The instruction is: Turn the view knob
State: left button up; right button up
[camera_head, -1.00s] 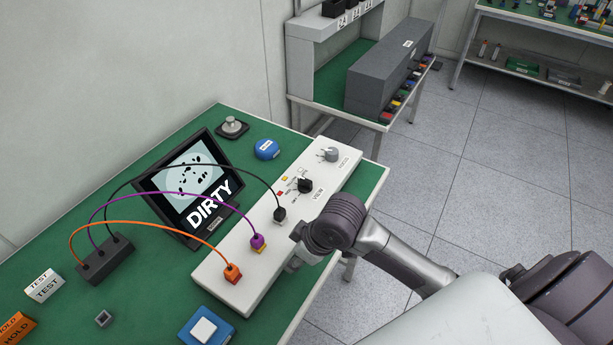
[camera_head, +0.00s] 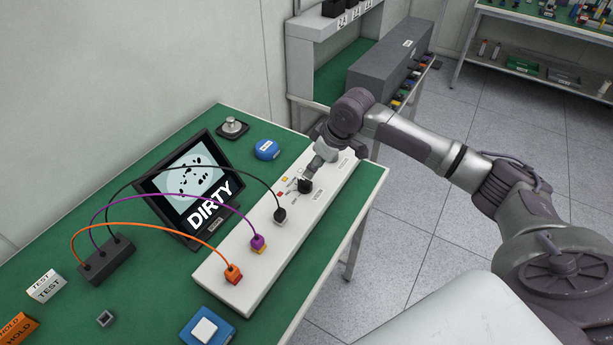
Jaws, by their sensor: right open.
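The black view knob (camera_head: 306,186) sits on the white panel (camera_head: 256,289) next to its printed label, and part of it shows just below my right gripper. My right gripper (camera_head: 304,178) is open, pointing down at the panel from the upper right. Its fingertips are at or just above the view knob; I cannot tell whether they touch it. The gripper and wrist hide the grey knob at the panel's far end. The screen (camera_head: 190,182) shows black spots on a pale disc and the word DIRTY. My left gripper is out of view.
Orange, purple and black cables arch from the panel to a black block (camera_head: 106,262). A blue round object (camera_head: 267,150) and a metal weight-like piece (camera_head: 232,127) stand behind the panel. A blue block with a white top (camera_head: 207,330) lies in front.

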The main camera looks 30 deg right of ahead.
aim_at(305, 180)
jog(key=x, duration=0.7)
grip_shut()
